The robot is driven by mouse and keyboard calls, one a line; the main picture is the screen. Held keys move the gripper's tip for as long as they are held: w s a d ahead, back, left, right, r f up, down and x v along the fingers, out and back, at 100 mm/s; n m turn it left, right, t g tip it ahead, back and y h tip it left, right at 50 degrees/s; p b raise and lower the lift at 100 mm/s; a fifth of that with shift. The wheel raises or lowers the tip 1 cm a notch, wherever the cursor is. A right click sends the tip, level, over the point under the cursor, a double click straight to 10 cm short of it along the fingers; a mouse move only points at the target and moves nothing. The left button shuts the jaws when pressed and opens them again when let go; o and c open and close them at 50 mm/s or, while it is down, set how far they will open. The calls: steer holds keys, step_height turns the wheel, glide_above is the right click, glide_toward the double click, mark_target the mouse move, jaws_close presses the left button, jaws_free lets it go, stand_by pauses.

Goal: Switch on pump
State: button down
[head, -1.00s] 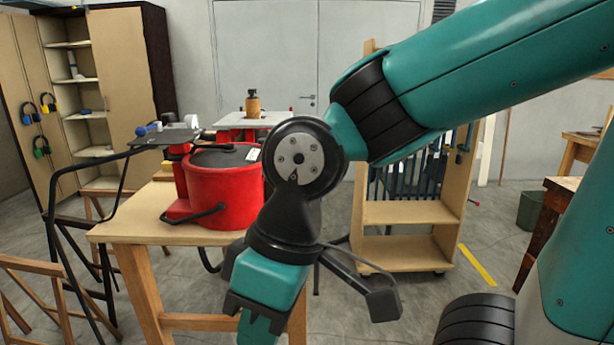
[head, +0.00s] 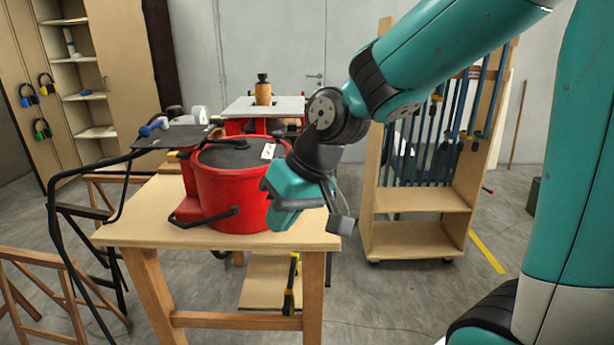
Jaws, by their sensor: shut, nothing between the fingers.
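A red tub-shaped machine (head: 232,190) with a dark lid stands on a wooden workbench (head: 185,229). It looks like the pump. I cannot make out a switch. My gripper (head: 286,207) is shut and empty, in front of the tub's right side. It covers part of the tub. Its fingertips are hard to make out, and I cannot tell whether it touches the tub.
A black-framed stand with a dark plate (head: 170,137) is left of the tub. A second red machine with a pale top (head: 262,107) stands behind. A wooden clamp rack (head: 419,240) is at right. A clamp (head: 291,284) hangs beneath the workbench. Wooden trestles (head: 40,290) stand lower left.

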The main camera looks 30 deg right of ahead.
steer(key=w+d+m+t+h+p, duration=0.1)
steer(key=w+d+m, duration=0.3)
steer(key=d, duration=0.7)
steer(key=w+d+f+m+t+h+p, duration=0.1)
steer(key=w+d+m+t+h+p, duration=0.1)
steer(key=w+d, duration=0.6)
steer(key=d+m+t, duration=0.1)
steer(key=d+m, duration=0.1)
steer(key=d, duration=0.2)
steer(key=shift+f+m, duration=0.3)
steer(key=shift+w+d, duration=0.1)
steer(key=p+x, duration=0.3)
steer(key=x, duration=0.6)
steer(key=shift+w+f, duration=0.1)
steer(key=shift+w, duration=0.05)
steer(key=w+a+p, duration=0.2)
steer(key=shift+w+a+f, duration=0.1)
steer(key=shift+w+a, duration=0.1)
steer(key=shift+w, duration=0.05)
steer(key=shift+w+a+f, duration=0.2)
steer(key=shift+w+a, duration=0.05)
steer(key=shift+w, duration=0.05)
